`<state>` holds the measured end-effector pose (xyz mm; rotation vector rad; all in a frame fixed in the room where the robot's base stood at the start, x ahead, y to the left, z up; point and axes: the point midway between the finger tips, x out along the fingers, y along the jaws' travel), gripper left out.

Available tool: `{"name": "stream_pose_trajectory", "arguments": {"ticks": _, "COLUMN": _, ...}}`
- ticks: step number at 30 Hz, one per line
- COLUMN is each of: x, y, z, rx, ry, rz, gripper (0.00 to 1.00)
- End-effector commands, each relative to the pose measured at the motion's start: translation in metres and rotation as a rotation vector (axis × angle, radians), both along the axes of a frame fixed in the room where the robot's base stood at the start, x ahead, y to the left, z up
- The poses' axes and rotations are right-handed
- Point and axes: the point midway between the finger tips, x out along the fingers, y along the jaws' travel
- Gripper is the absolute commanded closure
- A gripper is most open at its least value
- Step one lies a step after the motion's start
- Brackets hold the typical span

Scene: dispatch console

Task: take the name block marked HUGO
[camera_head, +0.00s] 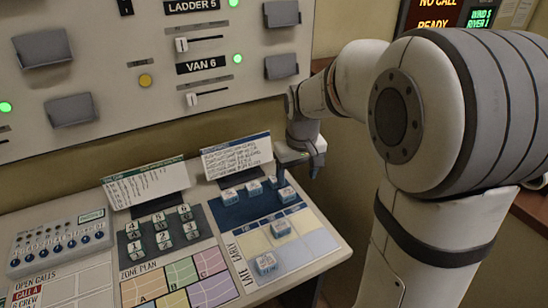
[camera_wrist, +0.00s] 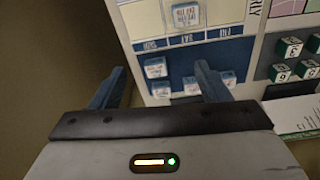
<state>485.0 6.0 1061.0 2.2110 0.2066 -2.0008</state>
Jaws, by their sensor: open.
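Several small white-and-blue name blocks are in view, but their lettering is too small or blurred to tell which one is HUGO. In the head view, some sit on the dark blue strip, such as the left one (camera_head: 230,196); another block (camera_head: 281,228) and a front block (camera_head: 265,262) lie on the roster board. My gripper (camera_head: 298,168) is over the strip's far right end. In the wrist view my gripper (camera_wrist: 160,68) is open and empty, its blue fingers to either side of one block (camera_wrist: 155,68) in the picture. A right block (camera_wrist: 228,78) is partly beside the right finger.
Two card stands (camera_head: 237,157) rise behind the desk blocks, close left of my gripper. Green number blocks (camera_head: 163,238) stand on a dark pad to the left. A switch panel (camera_head: 120,60) covers the back wall. The desk's right edge drops off near my arm.

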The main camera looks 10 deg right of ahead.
Motion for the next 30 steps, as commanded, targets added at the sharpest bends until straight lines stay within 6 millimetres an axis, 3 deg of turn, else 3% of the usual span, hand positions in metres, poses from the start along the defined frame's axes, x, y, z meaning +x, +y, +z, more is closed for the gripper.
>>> {"name": "stream_pose_trajectory", "arguments": {"ticks": 3, "x": 0.043, "y": 0.000, "z": -0.030, "rx": -0.003, "ry": 0.043, "rz": 0.046, "gripper": 0.31}}
{"name": "stream_pose_trajectory", "arguments": {"ticks": 10, "x": 0.091, "y": 0.001, "z": -0.074, "rx": -0.006, "ry": 0.089, "rz": 0.108, "gripper": 0.31}}
{"name": "stream_pose_trajectory", "arguments": {"ticks": 15, "x": 0.102, "y": 0.001, "z": -0.089, "rx": -0.006, "ry": 0.100, "rz": 0.123, "gripper": 0.31}}
{"name": "stream_pose_trajectory", "arguments": {"ticks": 30, "x": 0.102, "y": -0.001, "z": -0.152, "rx": -0.006, "ry": 0.102, "rz": 0.123, "gripper": 0.31}}
